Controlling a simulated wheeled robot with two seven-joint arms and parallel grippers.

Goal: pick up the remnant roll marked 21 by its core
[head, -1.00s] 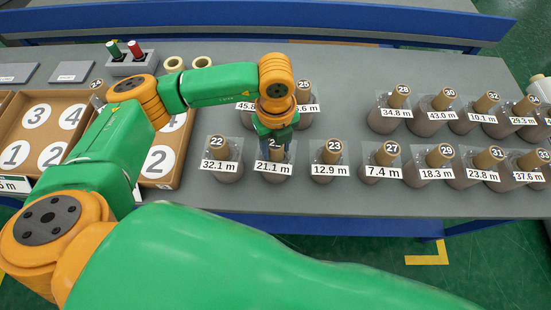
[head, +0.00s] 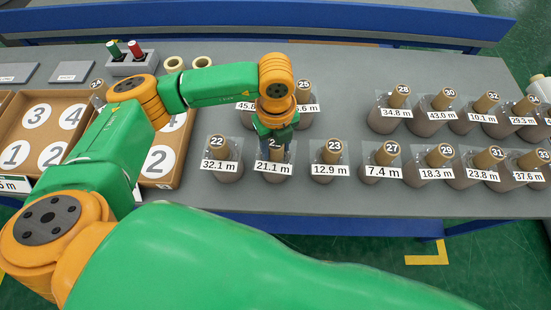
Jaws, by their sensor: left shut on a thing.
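The roll labelled 21.1 m (head: 273,176) stands upright in the front row on the grey table, between the rolls marked 22 and 23. Its core's number tag is partly hidden by my gripper; only a "2" shows. My left gripper (head: 274,141) points down over this roll and is shut on its core. The roll appears to rest on the table still. The fingertips are mostly hidden behind the wrist. My right gripper is not in view.
Roll 22 (head: 220,165) and roll 23 (head: 328,160) stand close on either side. Roll 25 (head: 304,108) stands behind. Several more rolls stand at right. A tray with numbered circles (head: 176,172) lies at left. The table's middle back is clear.

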